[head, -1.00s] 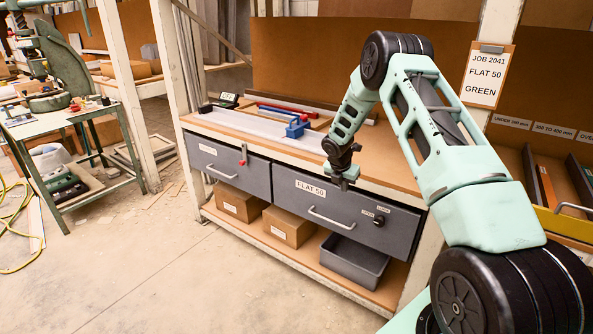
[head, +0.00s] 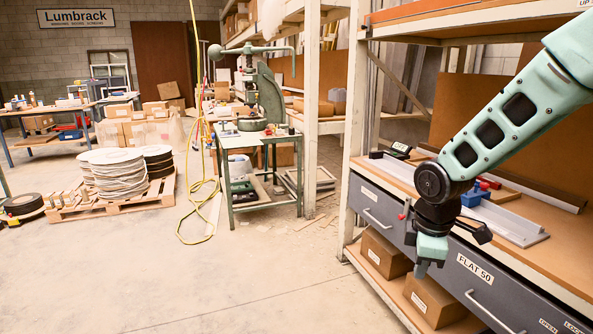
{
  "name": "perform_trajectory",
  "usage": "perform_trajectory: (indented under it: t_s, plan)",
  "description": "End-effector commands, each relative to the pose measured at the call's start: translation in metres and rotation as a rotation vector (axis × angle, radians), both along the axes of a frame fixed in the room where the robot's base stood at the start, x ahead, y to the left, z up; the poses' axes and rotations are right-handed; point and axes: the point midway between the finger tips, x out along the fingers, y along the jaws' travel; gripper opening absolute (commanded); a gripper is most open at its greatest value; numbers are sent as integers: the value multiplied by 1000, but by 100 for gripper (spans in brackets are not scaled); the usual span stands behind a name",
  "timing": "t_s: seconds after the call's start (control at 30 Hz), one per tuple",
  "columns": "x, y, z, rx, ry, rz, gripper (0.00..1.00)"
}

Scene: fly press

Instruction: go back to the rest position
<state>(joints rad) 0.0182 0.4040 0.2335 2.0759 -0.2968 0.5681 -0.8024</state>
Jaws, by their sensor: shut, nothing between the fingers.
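My arm reaches in from the right edge of the head view, light green with black joints. My gripper (head: 421,270) points down at the end of the arm, in front of the grey drawers. It appears empty, with its fingers shut. From this view I cannot tell how far it is from the drawer fronts. The arm hides part of the bench top and part of the drawer fronts behind it.
The bench holds a grey rail (head: 510,226) with a blue clamp (head: 474,196). A drawer labelled FLAT 50 (head: 490,295) and cardboard boxes (head: 433,300) are below. A green fly press (head: 270,92) stands on a table further back.

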Motion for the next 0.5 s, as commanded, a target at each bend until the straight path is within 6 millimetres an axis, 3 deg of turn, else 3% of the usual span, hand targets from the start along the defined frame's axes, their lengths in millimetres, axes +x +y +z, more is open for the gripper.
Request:
perform_trajectory:
  t_s: [0.03,0.2,0.4,0.5]
  plan:
    - [-23,24,11,21,6,-34,0]
    - [-112,85,35,89,46,-215,0]
    - [-217,116,48,124,101,-424,0]
    - [-250,118,49,128,119,-503,0]
